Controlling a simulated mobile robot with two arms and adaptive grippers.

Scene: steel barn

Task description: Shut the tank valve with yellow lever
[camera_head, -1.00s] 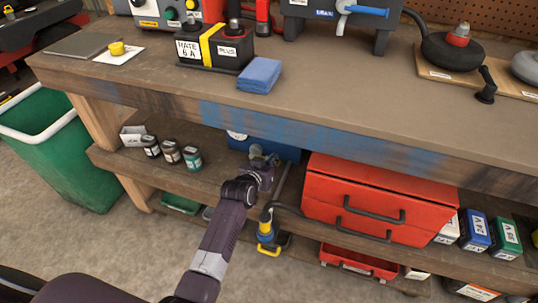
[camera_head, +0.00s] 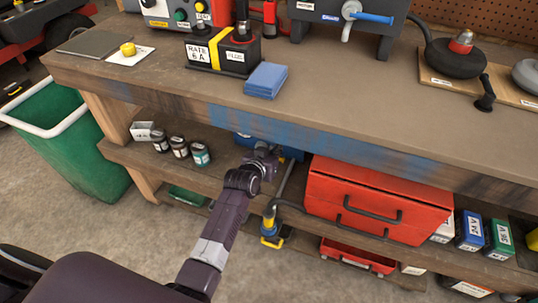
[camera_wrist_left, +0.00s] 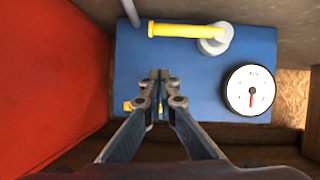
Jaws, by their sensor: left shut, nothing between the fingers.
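The blue tank (camera_wrist_left: 200,75) shows in the left wrist view, with a yellow lever (camera_wrist_left: 178,30) on a pale round valve body (camera_wrist_left: 214,38). The lever lies across the picture, pointing left from the valve. A round white gauge (camera_wrist_left: 249,90) sits on the tank's right part. My left gripper (camera_wrist_left: 158,80) is shut and empty over the tank, below the lever in the picture and apart from it. In the head view my left gripper (camera_head: 265,153) reaches under the bench top and hides much of the blue tank (camera_head: 292,154). My right gripper is not in view.
A red drawer chest (camera_head: 375,200) stands right of the tank; its red side (camera_wrist_left: 50,80) fills the left of the wrist view. Several small jars (camera_head: 180,147) stand left on the lower shelf (camera_head: 130,156). The bench top (camera_head: 360,110) overhangs the tank.

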